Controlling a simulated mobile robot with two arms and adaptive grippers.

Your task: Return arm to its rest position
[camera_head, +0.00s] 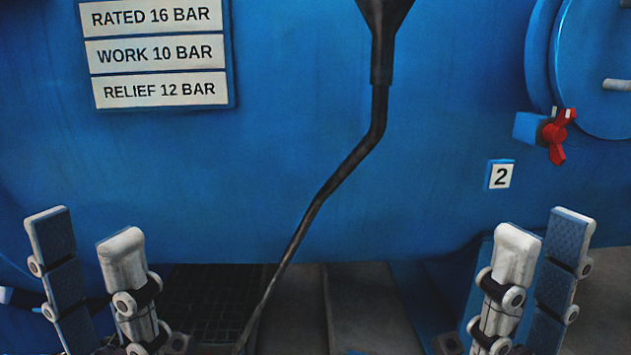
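My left gripper (88,250) is at the lower left, its fingers pointing up with a clear gap between them. My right gripper (528,250) is at the lower right, also with its fingers up and apart. Both are open and hold nothing that I can see. Neither touches the blue autoclave shell (300,190) visibly. The lower parts of both grippers and the arms are cut off by the bottom edge.
A black funnel with a bent dark pipe (335,180) hangs in the middle between my grippers. A pressure label plate (155,54) is at upper left. A dark floor grate (215,295) lies below.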

